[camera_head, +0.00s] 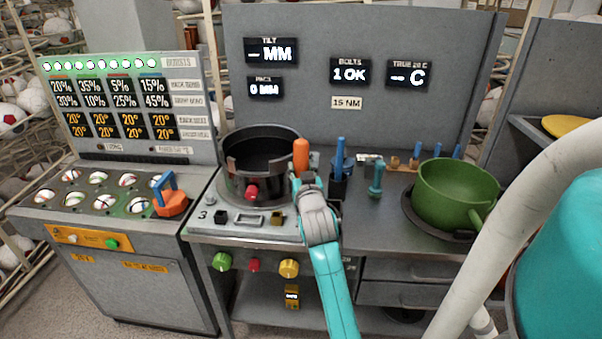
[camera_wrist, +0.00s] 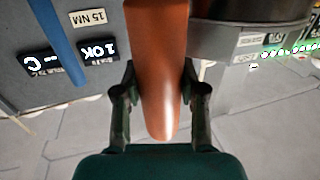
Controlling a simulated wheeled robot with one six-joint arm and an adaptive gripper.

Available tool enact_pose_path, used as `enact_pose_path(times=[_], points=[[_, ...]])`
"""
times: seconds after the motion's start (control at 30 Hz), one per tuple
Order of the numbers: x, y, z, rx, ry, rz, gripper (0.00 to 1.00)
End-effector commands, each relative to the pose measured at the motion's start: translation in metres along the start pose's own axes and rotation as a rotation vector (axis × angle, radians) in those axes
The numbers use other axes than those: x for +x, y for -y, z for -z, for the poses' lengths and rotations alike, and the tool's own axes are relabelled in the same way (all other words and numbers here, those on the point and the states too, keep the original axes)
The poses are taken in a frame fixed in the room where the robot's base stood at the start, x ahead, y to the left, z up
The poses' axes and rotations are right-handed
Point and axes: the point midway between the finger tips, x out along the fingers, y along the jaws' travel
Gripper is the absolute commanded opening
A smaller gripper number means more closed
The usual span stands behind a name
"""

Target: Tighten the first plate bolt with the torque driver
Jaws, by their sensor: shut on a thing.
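My gripper (camera_head: 303,183) is shut on the orange handle of the torque driver (camera_head: 301,152), which stands upright at the right edge of the dark round press (camera_head: 262,148). In the wrist view the orange handle (camera_wrist: 160,75) runs between the two fingers of my gripper (camera_wrist: 160,95). The driver's lower end and the bolt beneath it are hidden, so I cannot tell whether they touch. The bolts display (camera_head: 349,72) reads "1 OK", and a label (camera_head: 347,103) under it reads "15 NM".
Blue-handled tools (camera_head: 340,155) and a teal tool (camera_head: 376,178) stand just right of the driver. A green pot (camera_head: 452,190) sits farther right. An orange tool with a blue handle (camera_head: 171,203) rests on the left unit. Knobs (camera_head: 254,265) line the front.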

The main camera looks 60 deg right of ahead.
Motion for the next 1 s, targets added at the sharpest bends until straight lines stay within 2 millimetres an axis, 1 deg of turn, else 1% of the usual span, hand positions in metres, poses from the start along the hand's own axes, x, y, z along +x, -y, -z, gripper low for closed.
enact_pose_path(times=[0.03, 0.1, 0.7, 0.83, 1.0], points=[[0.000, 0.000, 0.006, 0.001, -0.006, 0.000, 0.00], [0.000, 0.000, 0.011, 0.001, -0.007, 0.001, 0.00], [0.000, 0.000, 0.050, 0.001, -0.007, 0.000, 0.00], [-0.001, 0.000, 0.056, 0.001, -0.007, 0.000, 0.00], [-0.001, 0.000, 0.058, 0.000, -0.005, 0.000, 0.00]])
